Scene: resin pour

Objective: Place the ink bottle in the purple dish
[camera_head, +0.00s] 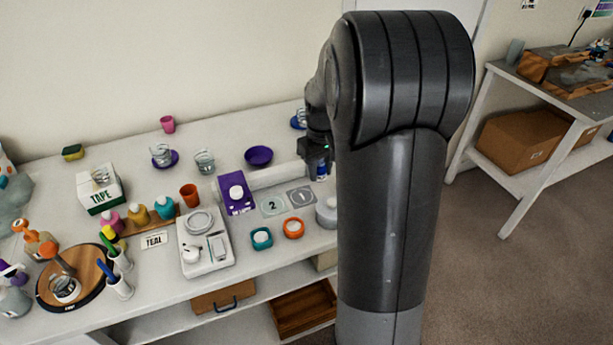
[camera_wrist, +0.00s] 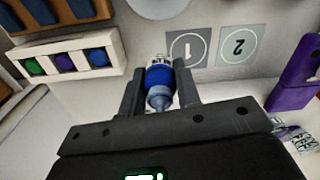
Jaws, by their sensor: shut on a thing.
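A small blue ink bottle (camera_wrist: 160,76) with a paler tip sits between the two fingers of my gripper (camera_wrist: 158,88) in the wrist view. The fingers are shut on its sides. In the head view my gripper (camera_head: 318,158) is at the right part of the table, partly hidden by my arm, and a bit of the blue bottle (camera_head: 322,172) shows under it. The purple dish (camera_head: 258,156) is on the table to the left of my gripper and looks empty. The dish is not in the wrist view.
Number cards (camera_head: 273,205) lie in front of the dish, beside a purple box-like stand (camera_head: 235,197). A glass (camera_head: 204,161) stands left of the dish. A white rack (camera_wrist: 112,48) with green, purple and blue tops shows in the wrist view. Cups and jars crowd the left.

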